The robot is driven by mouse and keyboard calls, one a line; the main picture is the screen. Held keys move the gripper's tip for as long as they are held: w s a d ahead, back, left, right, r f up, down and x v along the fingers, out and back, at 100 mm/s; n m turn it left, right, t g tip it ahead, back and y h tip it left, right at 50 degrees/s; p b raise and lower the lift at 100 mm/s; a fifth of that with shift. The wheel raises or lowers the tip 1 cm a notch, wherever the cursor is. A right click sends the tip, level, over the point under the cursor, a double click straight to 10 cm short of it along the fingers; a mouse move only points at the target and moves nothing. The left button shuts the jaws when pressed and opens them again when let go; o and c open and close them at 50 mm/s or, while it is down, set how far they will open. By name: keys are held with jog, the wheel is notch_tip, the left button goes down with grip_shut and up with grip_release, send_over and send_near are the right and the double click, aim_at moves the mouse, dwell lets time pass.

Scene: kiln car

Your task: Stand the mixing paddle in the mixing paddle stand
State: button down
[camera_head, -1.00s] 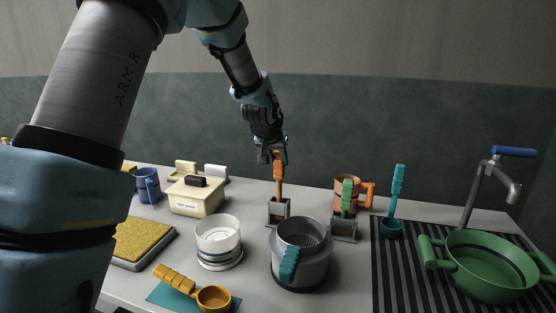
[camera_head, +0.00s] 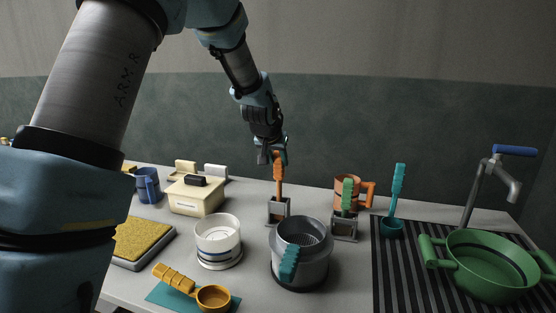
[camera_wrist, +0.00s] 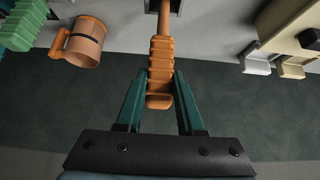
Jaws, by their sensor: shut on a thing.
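The mixing paddle with an orange ribbed handle (camera_head: 278,168) stands upright at the back middle of the table. My gripper (camera_head: 272,155) is shut on the top of this handle, coming from above. In the wrist view the handle (camera_wrist: 160,75) lies between the two green fingers of my gripper (camera_wrist: 160,90). The paddle's thin shaft runs down to a small grey stand (camera_head: 278,210). Its lower end is within the stand's outline; the head view does not show clearly how deep it sits. The stand also shows at the top edge of the wrist view (camera_wrist: 166,6).
Right of the paddle are another grey stand (camera_head: 344,229) with a green-handled tool, an orange mug (camera_head: 347,193) and a teal-handled tool (camera_head: 397,187). A grey pot (camera_head: 301,268) and a white container (camera_head: 218,236) stand in front. A cream box (camera_head: 195,197) is to the left.

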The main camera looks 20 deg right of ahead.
jog(key=shift+f+b, duration=0.3)
jog(key=shift+f, duration=0.1)
dwell(0.4)
jog(key=shift+c, duration=2.2)
grip_release()
jog(key=shift+r, duration=0.1)
jog(key=p+v, duration=0.2)
jog(key=v, duration=0.6)
jog(key=shift+p, duration=0.35)
jog(key=shift+a, duration=0.1)
jog(key=b+v, duration=0.2)
jog(key=v, duration=0.8)
jog(key=shift+s+r+b, duration=0.15)
jog(key=shift+s+b, duration=0.1)
jog(key=shift+b, duration=0.15)
jog(key=shift+a, duration=0.2)
